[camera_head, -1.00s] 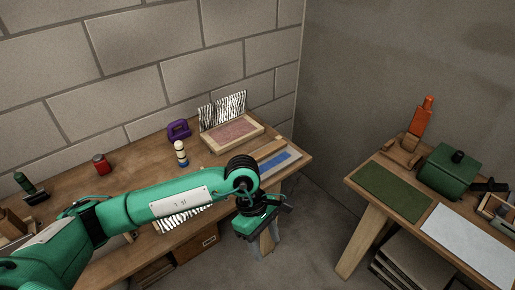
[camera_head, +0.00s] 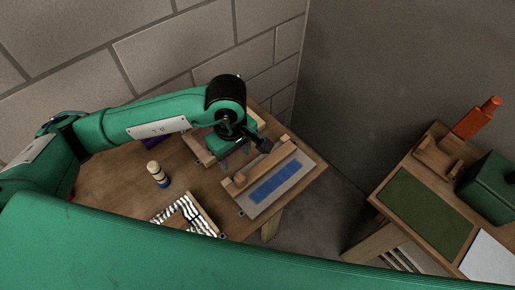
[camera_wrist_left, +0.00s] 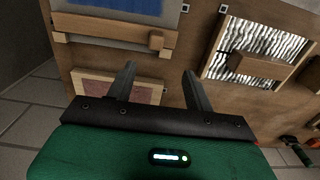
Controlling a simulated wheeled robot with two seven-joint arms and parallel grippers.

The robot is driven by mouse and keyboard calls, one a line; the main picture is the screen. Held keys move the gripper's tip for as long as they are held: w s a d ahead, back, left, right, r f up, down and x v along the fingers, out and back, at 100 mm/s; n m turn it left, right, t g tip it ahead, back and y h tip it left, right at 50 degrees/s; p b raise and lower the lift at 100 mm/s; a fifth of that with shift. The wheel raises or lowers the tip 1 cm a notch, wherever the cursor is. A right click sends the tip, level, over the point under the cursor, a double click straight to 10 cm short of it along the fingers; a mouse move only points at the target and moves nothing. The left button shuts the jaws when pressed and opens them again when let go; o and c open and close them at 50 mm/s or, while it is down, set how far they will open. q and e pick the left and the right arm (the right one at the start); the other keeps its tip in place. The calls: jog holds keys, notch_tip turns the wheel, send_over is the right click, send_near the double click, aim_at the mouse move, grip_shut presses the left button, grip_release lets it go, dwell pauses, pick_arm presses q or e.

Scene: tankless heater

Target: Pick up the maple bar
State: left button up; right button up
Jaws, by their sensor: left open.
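A pale wooden bar (camera_head: 262,166), which looks like the maple bar, lies along the back side of a grey board with a blue strip (camera_head: 277,183). A small block sits at its near left end. In the left wrist view the bar (camera_wrist_left: 100,42) crosses the upper left. My left gripper (camera_wrist_left: 159,70) is open and empty, its fingertips apart above the table. My right gripper is not in view.
A black-and-white striped tray (camera_head: 187,215) holds a wooden piece. A cream-and-dark bottle-like peg (camera_head: 158,174) stands left of the gripper. A wooden-framed tray (camera_wrist_left: 92,88) lies below the bar in the wrist view. A second table (camera_head: 400,170) stands right, across a floor gap.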

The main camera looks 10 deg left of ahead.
aim_at(240, 177)
pick_arm(q)
notch_tip(240, 177, down, 4)
jog(key=shift+s+r+p, duration=0.15)
jog(key=shift+p, duration=0.45)
notch_tip(240, 177, down, 5)
jog(key=shift+r+p, duration=0.2)
jog(key=shift+p, duration=0.25)
jog(key=shift+w+f, duration=0.15)
jog(key=shift+w, duration=0.05)
jog(key=f+p, duration=0.1)
jog(key=f, duration=0.1)
jog(key=f+p, duration=0.1)
jog(key=f, duration=0.1)
jog(key=shift+w+d+p, duration=0.15)
jog(key=shift+w+p, duration=0.1)
jog(key=shift+p, duration=0.1)
jog(key=shift+f, duration=0.45)
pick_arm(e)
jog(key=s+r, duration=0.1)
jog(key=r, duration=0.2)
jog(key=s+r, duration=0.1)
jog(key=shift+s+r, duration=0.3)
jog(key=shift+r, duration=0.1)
pick_arm(q)
jog(key=shift+c, duration=0.2)
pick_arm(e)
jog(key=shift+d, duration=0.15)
